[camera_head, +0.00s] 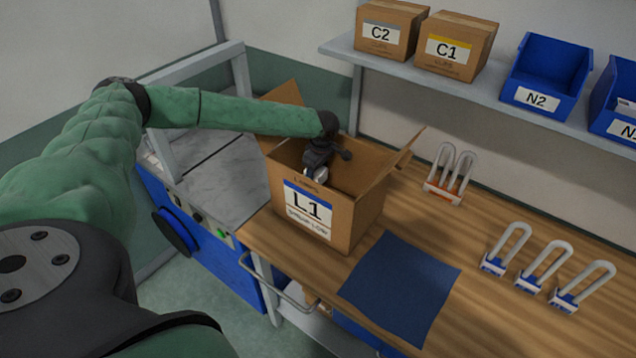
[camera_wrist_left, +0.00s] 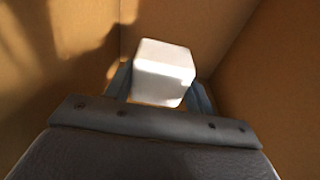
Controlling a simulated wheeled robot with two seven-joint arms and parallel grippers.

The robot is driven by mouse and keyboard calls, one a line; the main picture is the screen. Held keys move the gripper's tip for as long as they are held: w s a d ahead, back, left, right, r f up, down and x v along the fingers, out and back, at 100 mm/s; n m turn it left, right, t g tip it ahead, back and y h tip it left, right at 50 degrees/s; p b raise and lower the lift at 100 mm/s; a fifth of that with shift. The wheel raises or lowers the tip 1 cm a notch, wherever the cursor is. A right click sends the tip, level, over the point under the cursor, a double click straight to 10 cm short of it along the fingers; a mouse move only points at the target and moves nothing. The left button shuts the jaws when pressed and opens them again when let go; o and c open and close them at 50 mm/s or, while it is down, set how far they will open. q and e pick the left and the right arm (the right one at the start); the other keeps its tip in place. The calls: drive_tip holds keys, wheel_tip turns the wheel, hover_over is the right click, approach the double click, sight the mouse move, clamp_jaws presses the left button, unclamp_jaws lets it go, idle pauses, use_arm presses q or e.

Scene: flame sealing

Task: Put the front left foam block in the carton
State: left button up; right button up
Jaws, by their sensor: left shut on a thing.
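The open carton (camera_head: 345,219), labelled L1, stands on the bench with its flaps up. My left arm reaches over it from the left, and my left gripper (camera_head: 318,176) points down inside the carton. In the left wrist view my left gripper (camera_wrist_left: 160,92) is shut on a white foam block (camera_wrist_left: 164,70), with brown carton walls around it. In the head view only a small pale part of the block shows below the gripper. The carton's front wall hides its floor, and I cannot tell whether the block touches the bottom. My right gripper is not in view.
A blue mat (camera_head: 402,288) lies in front and to the right of the carton. Several U-shaped pieces with blue or orange bases stand on the bench at right. A shelf (camera_head: 420,84) above holds cartons C2 (camera_head: 391,30) and C1 (camera_head: 453,47) and blue bins (camera_head: 546,75).

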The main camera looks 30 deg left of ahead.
use_arm(q)
drive_tip(key=shift+w+f, duration=0.1)
drive_tip(key=shift+f, duration=0.6)
wheel_tip(320, 180, down, 3)
drive_tip(key=shift+r+p, duration=0.1)
drive_tip(key=shift+p, duration=1)
drive_tip(key=shift+f, duration=0.6)
drive_tip(key=shift+f, duration=0.6)
drive_tip(key=o, duration=0.9)
drive_tip(key=shift+o, duration=0.2)
drive_tip(key=shift+r, duration=0.15)
